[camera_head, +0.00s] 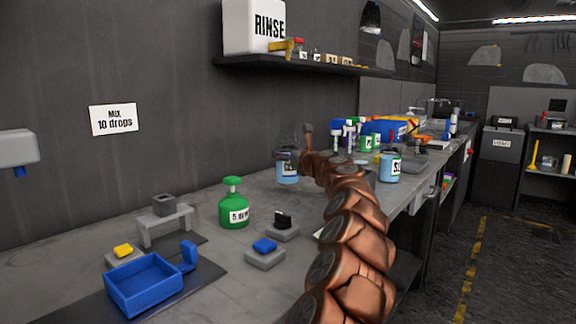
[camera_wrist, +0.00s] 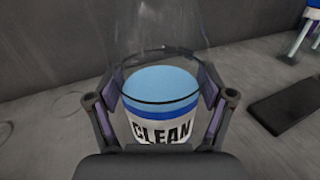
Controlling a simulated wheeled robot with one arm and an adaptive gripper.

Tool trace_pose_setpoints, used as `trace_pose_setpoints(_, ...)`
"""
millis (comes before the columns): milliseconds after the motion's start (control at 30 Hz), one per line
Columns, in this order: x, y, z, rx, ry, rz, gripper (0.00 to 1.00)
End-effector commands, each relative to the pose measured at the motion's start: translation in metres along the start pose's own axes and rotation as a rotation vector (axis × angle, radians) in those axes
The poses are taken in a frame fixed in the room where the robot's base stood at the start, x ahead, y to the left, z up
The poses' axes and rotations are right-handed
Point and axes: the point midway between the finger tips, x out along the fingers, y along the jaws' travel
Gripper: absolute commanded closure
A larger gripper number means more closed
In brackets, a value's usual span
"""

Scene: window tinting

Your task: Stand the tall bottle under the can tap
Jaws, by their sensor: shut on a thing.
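My gripper (camera_wrist: 162,97) is shut on a clear bottle labelled CLEAN (camera_wrist: 163,127), with one finger on each side. The bottle has light-blue liquid and a dark-blue band above its white label. In the head view this bottle (camera_head: 288,168) is near the back wall, beside my gripper, whose fingers are hard to make out there. Whether its base touches the counter is unclear. The white can marked RINSE (camera_head: 252,27) sits on the shelf. Its yellow tap (camera_head: 283,47) juts over the shelf front, above the bottle in the picture.
The shelf (camera_head: 300,66) holds several small items. A green spray bottle (camera_head: 234,205), a blue tray (camera_head: 152,284) and a grey stand (camera_head: 165,222) are on the counter (camera_head: 80,240). Another blue-liquid bottle (camera_head: 389,168) stands right of my arm. A dark flat block (camera_wrist: 287,106) lies right of my gripper.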

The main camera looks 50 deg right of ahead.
Motion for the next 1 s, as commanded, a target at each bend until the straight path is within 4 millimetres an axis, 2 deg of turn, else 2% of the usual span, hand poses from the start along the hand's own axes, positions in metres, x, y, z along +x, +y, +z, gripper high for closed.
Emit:
trace_pose_setpoints(167,0.003,-0.001,0.000,0.000,-0.004,-0.001,0.60)
trace_pose_setpoints(467,0.003,-0.001,-0.035,0.002,-0.003,-0.001,0.60)
trace_pose_setpoints(867,0.003,-0.001,-0.036,0.000,-0.003,-0.002,0.60)
trace_pose_setpoints(900,0.003,-0.001,-0.036,-0.001,-0.003,-0.002,0.15)
trace_pose_setpoints(1000,0.003,-0.001,-0.036,-0.001,-0.002,-0.002,0.05)
